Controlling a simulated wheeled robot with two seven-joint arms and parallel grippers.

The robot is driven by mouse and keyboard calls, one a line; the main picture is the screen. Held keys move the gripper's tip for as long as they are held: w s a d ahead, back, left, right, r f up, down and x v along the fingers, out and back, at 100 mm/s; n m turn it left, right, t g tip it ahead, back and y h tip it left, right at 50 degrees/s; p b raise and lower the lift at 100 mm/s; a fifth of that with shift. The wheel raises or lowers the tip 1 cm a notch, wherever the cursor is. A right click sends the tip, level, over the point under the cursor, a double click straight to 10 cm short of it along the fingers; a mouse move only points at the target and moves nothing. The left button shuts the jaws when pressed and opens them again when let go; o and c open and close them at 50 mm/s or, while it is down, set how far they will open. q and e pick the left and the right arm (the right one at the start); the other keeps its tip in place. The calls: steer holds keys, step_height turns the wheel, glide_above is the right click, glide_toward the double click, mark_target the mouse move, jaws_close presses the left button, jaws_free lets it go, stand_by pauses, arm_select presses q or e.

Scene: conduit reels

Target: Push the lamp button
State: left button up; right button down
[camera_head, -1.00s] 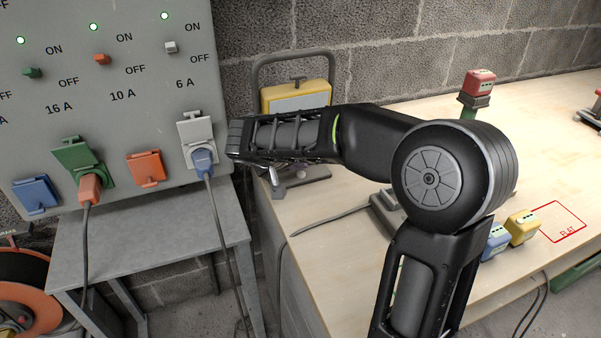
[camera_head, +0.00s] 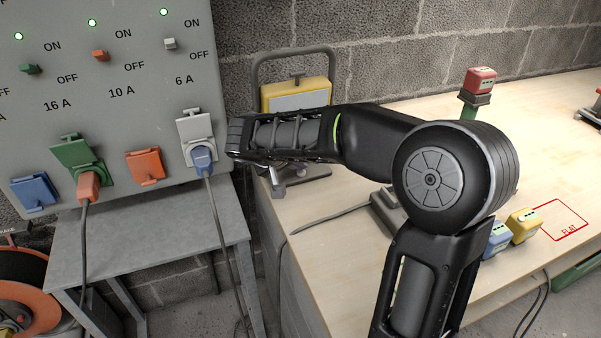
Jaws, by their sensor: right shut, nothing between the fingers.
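The yellow lamp (camera_head: 298,94) stands at the back left of the wooden bench, under a dark tubular handle frame. A small dark knob shows on its top. My right arm crosses in front and hides the lamp's lower part. My right gripper (camera_head: 278,188) hangs below the wrist, just in front of the lamp's grey base (camera_head: 310,178). Only a little of its fingers shows; it is shut and holds nothing. I cannot make out the lamp button, nor whether the fingers touch it. My left gripper is out of view.
A grey socket panel (camera_head: 120,120) with switches and plugged cables stands left, above a grey metal table (camera_head: 180,225). On the bench, a red box (camera_head: 480,80), a blue box (camera_head: 496,240) and a yellow box (camera_head: 523,226) stand right of my arm. An orange reel (camera_head: 30,305) is lower left.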

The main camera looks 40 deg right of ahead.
steer(key=shift+f, duration=0.25)
stand_by(0.4)
steer(key=shift+r, duration=0.45)
steer(key=shift+r, duration=0.1)
step_height(320, 180, up, 6)
steer(key=shift+f+p, duration=0.1)
steer(key=shift+p, duration=1.15)
